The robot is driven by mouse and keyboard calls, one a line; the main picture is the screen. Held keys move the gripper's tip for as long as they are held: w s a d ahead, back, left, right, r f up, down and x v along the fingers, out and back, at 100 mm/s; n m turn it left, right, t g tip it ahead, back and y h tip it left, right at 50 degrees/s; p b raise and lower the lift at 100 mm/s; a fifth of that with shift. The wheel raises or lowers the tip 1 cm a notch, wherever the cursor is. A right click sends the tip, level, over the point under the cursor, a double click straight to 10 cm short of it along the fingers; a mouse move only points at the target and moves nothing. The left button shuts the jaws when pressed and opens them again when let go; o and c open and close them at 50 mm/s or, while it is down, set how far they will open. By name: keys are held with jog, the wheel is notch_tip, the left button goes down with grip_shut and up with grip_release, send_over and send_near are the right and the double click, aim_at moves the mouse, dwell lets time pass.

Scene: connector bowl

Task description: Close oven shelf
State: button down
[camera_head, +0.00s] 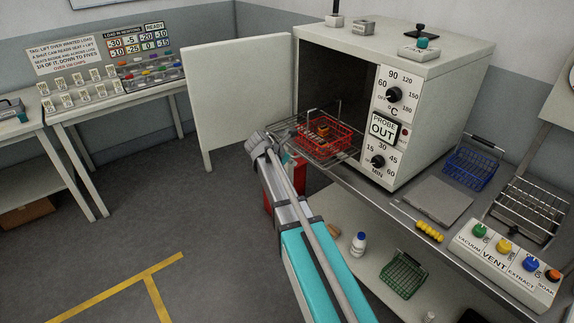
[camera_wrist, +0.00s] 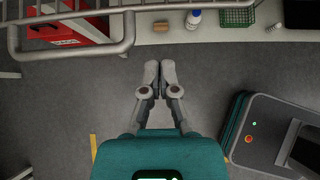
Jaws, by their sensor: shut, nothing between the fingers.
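The white oven (camera_head: 461,80) stands on the bench with its door (camera_head: 247,95) swung wide open to the left. The wire oven shelf (camera_head: 349,152) is pulled out of the dark opening. A red wire basket (camera_head: 323,140) sits on it with a small orange-brown item inside. My gripper (camera_head: 262,147) is at the front left edge of the shelf; the head view does not show clearly whether it touches. In the wrist view my gripper (camera_wrist: 154,66) has its fingertips together and empty, with the shelf's front rail (camera_wrist: 130,44) just ahead, apart from the tips in the picture.
A blue basket (camera_head: 470,166), a grey plate (camera_head: 437,200) and a wire rack (camera_head: 530,207) lie on the bench right of the oven. A button box (camera_head: 505,262) is at its front. Below are a green basket (camera_head: 403,275) and a white bottle (camera_head: 358,244). Floor at left is clear.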

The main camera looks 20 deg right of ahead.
jog(key=shift+w+d+f, duration=0.1)
jog(key=shift+w+d, duration=0.15)
jog(key=shift+d, duration=0.4)
jog(key=shift+w+d+r, duration=0.1)
jog(key=shift+w+d, duration=0.15)
jog(key=shift+d, duration=0.45)
jog(key=shift+w+d+f, duration=0.1)
jog(key=shift+w+d, duration=0.15)
jog(key=shift+d, duration=0.4)
jog(key=shift+w, duration=0.15)
